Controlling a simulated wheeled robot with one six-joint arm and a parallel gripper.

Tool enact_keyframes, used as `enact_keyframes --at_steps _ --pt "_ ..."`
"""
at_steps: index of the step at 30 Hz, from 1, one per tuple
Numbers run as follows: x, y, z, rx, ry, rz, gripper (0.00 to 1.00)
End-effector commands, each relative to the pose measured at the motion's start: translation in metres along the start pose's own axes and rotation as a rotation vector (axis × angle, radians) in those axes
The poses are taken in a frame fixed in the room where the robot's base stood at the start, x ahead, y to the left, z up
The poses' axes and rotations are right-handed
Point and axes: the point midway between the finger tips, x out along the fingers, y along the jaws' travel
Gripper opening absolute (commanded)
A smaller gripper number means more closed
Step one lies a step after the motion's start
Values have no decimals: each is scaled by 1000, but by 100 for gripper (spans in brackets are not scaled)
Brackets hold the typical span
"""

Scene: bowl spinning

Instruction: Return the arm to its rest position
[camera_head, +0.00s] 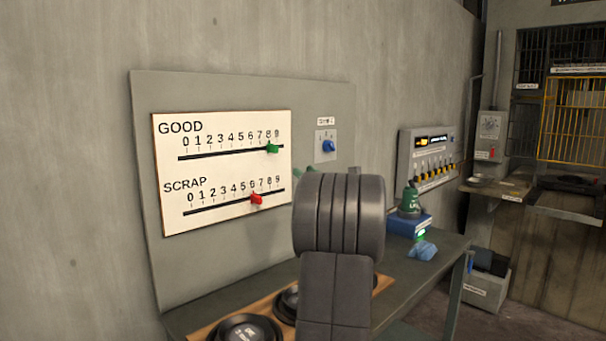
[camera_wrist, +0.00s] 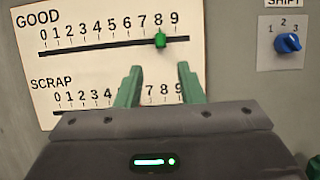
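My gripper (camera_wrist: 160,85) shows in the wrist view with its two green fingers apart and nothing between them. It faces the white scale board, below the GOOD scale's green slider. In the head view my grey arm stands in front of the bench, and the gripper is mostly hidden behind it. The white board (camera_head: 217,174) has a green slider (camera_head: 272,148) near 8 on the GOOD scale and a red slider (camera_head: 256,198) near 6 on the SCRAP scale. The green slider also shows in the wrist view (camera_wrist: 160,40); the red one is hidden there.
A blue shift knob (camera_head: 328,146) is on the panel right of the board. The bench (camera_head: 400,285) holds black round dishes (camera_head: 245,329) on a wooden strip, a green weight-like object (camera_head: 410,202) on a blue box (camera_head: 408,226), and a blue item (camera_head: 423,251).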

Motion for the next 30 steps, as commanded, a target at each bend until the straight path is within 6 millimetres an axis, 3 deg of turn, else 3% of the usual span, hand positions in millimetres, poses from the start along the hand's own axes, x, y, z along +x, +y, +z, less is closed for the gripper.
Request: enact_keyframes --at_steps 11,30 --pt "9 1 1 0 -1 3 35" --pt "124 1 2 0 0 3 35"
